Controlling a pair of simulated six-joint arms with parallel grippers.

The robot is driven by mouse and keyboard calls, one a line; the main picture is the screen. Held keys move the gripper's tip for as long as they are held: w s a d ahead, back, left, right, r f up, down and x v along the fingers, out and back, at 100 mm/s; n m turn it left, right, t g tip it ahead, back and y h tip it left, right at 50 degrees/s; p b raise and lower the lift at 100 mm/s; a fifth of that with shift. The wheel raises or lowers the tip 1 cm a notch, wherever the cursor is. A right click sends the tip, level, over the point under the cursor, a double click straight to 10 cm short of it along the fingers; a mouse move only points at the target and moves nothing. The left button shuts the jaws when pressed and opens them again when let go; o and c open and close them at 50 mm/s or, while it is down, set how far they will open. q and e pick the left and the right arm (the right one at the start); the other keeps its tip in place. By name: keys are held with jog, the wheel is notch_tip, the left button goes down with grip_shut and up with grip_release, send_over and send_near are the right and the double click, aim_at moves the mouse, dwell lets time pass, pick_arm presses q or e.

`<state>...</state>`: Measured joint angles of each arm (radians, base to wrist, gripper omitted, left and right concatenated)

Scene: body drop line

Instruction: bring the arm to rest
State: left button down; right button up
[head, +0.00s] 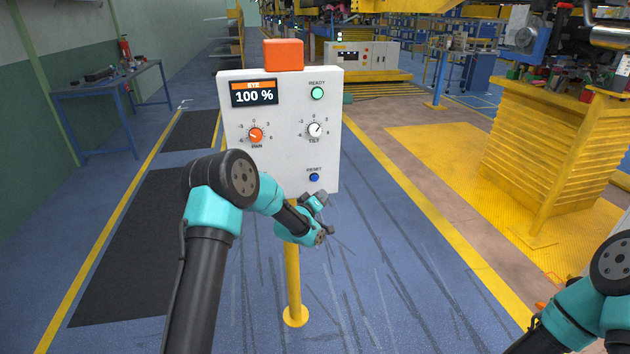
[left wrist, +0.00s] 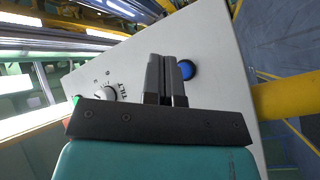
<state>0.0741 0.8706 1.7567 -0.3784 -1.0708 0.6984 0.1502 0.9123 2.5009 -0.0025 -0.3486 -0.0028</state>
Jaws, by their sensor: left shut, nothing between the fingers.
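My left arm reaches in from the left to the front of a white control panel on a yellow post. My left gripper (head: 318,200) is just below the blue RESET button (head: 314,177). In the left wrist view its two grey fingers (left wrist: 166,62) are together and empty, with the blue button (left wrist: 186,69) just right of their tips. I cannot tell whether they touch the panel. My right arm shows at the lower right of the head view; its gripper is out of view.
The panel (head: 285,101) has a display (head: 254,93) reading 100 %, a green READY light (head: 317,93), an orange knob (head: 256,135) and a white TILT knob (head: 314,129). A blue table (head: 108,86) stands at left, a yellow platform (head: 550,145) at right. Open floor surrounds the post (head: 293,275).

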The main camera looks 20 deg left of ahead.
dwell(0.5)
pick_arm(q)
jog(key=s+d+f+m+g+y, duration=0.15)
jog(key=s+f+g, duration=0.75)
jog(key=s+f, duration=1.1)
jog(key=s+d+f+m+g, duration=0.1)
jog(key=s+f+m+g, duration=0.1)
jog(key=s, duration=1)
jog(key=s+d+f+m+g, duration=0.1)
jog(key=s+f+g, duration=0.4)
jog(key=s, duration=0.8)
jog(key=shift+s+d+m+g+h, duration=0.3)
jog(key=shift+m+g+h, duration=0.05)
jog(key=shift+g, duration=0.35)
